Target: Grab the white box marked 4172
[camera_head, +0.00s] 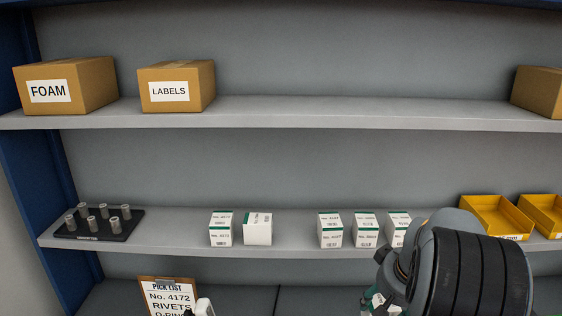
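The white box that appears to read No. 4172 (221,232) stands upright on the middle shelf, left of centre, with a green band near its top. Part of my arm fills the lower right, well to the right of the 4172 box. My gripper's fingers cannot be made out.
Three similar white boxes, including one at the centre (330,232), stand further right; my arm partly covers the last. A black tray (70,232) with metal cylinders is at left, yellow bins (495,216) at right. A pick list (168,290) names No. 4172. The shelf above limits height.

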